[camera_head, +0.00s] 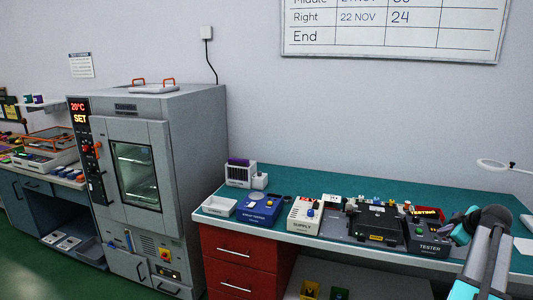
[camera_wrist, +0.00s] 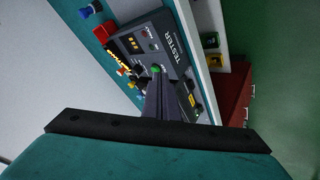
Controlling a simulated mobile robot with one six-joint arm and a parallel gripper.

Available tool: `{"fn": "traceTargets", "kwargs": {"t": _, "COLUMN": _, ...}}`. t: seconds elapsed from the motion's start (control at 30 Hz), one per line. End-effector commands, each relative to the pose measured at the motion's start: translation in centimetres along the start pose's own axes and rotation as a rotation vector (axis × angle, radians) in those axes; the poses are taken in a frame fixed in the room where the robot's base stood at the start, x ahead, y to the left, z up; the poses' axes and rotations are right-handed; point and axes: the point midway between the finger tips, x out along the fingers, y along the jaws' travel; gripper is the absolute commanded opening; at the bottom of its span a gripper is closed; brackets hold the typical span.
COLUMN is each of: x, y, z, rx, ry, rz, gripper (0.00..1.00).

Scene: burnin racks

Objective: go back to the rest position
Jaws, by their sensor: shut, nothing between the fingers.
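My gripper (camera_wrist: 172,92) shows in the wrist view as dark fingers, shut and empty, reaching up from a teal body. Behind the fingers is the dark tester (camera_wrist: 150,50) with its yellow lit display and knobs. I cannot tell the exact gap between the fingers and the tester. In the head view my arm rises at the lower right, with the teal part of the gripper (camera_head: 460,230) beside the right side of the tester (camera_head: 428,237). The fingertips are hard to make out there.
A teal-topped bench (camera_head: 310,184) carries a white supply box (camera_head: 304,215), a blue device (camera_head: 258,209), a white tray (camera_head: 219,206) and a black fixture (camera_head: 376,222). Red drawers (camera_head: 238,265) are below. A grey oven (camera_head: 188,135) stands left. A lamp arm (camera_head: 495,164) is at right.

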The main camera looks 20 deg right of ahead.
Motion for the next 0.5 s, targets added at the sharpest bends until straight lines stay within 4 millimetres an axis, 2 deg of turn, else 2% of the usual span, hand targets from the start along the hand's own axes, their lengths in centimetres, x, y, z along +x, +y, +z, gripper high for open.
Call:
{"fn": "traceTargets", "kwargs": {"t": 0.27, "x": 4.8, "y": -4.5, "z": -3.9, "rx": -0.037, "ry": 0.030, "rz": -0.081, "gripper": 0.00}}
{"fn": "traceTargets", "kwargs": {"t": 0.37, "x": 7.4, "y": -7.6, "z": -5.7, "rx": -0.056, "ry": 0.043, "rz": -0.130, "gripper": 0.00}}
{"fn": "traceTargets", "kwargs": {"t": 0.5, "x": 11.2, "y": -13.0, "z": -8.3, "rx": -0.087, "ry": 0.059, "rz": -0.209, "gripper": 0.00}}
